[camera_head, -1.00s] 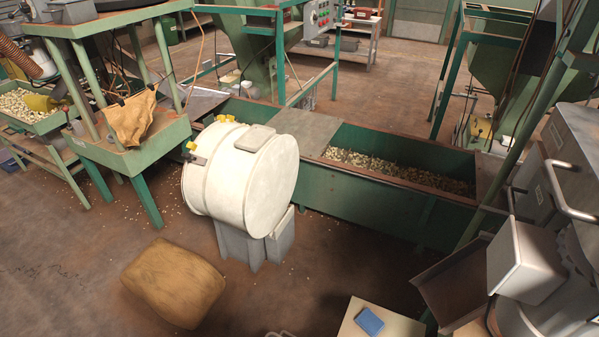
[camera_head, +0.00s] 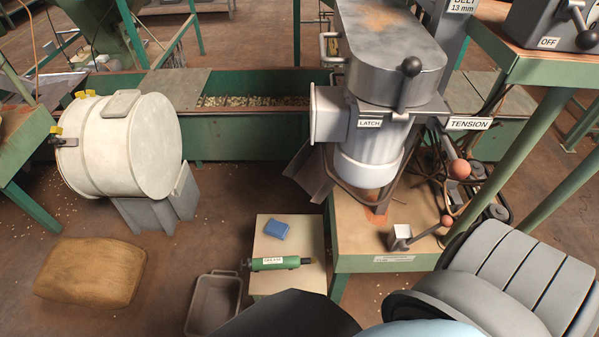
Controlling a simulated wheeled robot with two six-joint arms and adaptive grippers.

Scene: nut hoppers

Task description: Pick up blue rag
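The blue rag (camera_head: 276,229) is a small folded blue block. It lies on the top of a low beige stand (camera_head: 308,232), near the stand's back left corner. A green cylinder with a white label (camera_head: 275,263) lies on the same top, in front of the rag and apart from it. Nothing covers the rag. Neither of my grippers shows in the head view; dark and grey rounded parts at the bottom right look like my own body.
A grey bin (camera_head: 214,304) stands on the floor left of the stand. A green machine table (camera_head: 385,232) with a grey machine (camera_head: 385,65) and levers stands close on the right. A white drum (camera_head: 125,145) and brown sack (camera_head: 90,272) are at left. Floor between is clear.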

